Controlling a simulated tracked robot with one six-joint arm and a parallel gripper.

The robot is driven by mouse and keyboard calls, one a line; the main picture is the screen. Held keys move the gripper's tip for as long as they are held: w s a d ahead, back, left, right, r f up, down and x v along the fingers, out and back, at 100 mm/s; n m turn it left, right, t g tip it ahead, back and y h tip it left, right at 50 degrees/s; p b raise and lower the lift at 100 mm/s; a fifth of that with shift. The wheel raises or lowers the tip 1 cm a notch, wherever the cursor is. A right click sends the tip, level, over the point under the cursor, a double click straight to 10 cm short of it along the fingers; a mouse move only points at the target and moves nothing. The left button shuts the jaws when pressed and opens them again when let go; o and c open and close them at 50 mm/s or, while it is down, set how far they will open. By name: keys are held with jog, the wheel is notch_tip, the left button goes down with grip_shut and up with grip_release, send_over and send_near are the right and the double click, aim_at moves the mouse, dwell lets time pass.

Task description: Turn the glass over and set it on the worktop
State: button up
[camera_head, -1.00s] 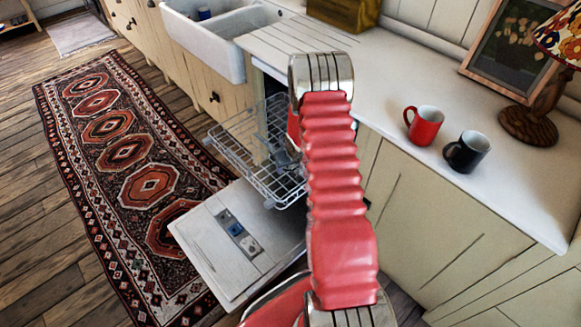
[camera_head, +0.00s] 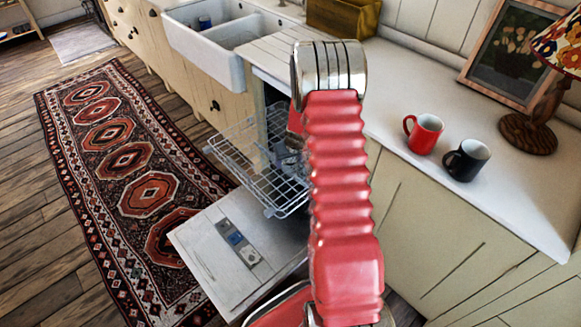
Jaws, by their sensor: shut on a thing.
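My gripper (camera_head: 291,146) shows only as a small greyish part at the left edge of my red arm, over the dishwasher's wire rack (camera_head: 245,165). Its fingers are mostly hidden behind the arm. A small clear, greyish shape there looks like the glass (camera_head: 289,161), at the gripper, but its outline and which way up it is cannot be made out. I cannot tell whether it touches the rack. The white worktop (camera_head: 400,85) runs along the right, from the sink to the lamp.
The dishwasher door (camera_head: 215,270) hangs open below the rack. A red mug (camera_head: 425,135) and a black mug (camera_head: 468,160) stand on the worktop near its front edge. Behind them are a lamp (camera_head: 530,130) and a picture frame (camera_head: 510,55). Worktop left of the mugs is clear.

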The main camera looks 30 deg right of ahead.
jog(key=shift+r, duration=0.85)
jog(key=shift+w+a+r, duration=0.2)
jog(key=shift+r, duration=0.1)
jog(key=w+a+r+n+y, duration=0.1)
jog(key=w+a+r+n, duration=0.1)
jog(key=a+r, duration=1.2)
jog(key=w+a+r+n+y, duration=0.1)
jog(key=a+r+n, duration=0.3)
jog(key=a+r, duration=1)
notch_tip(320, 180, up, 6)
jog(key=shift+w+y, duration=0.3)
jog(key=shift+w, duration=0.05)
jog(key=shift+a, duration=0.1)
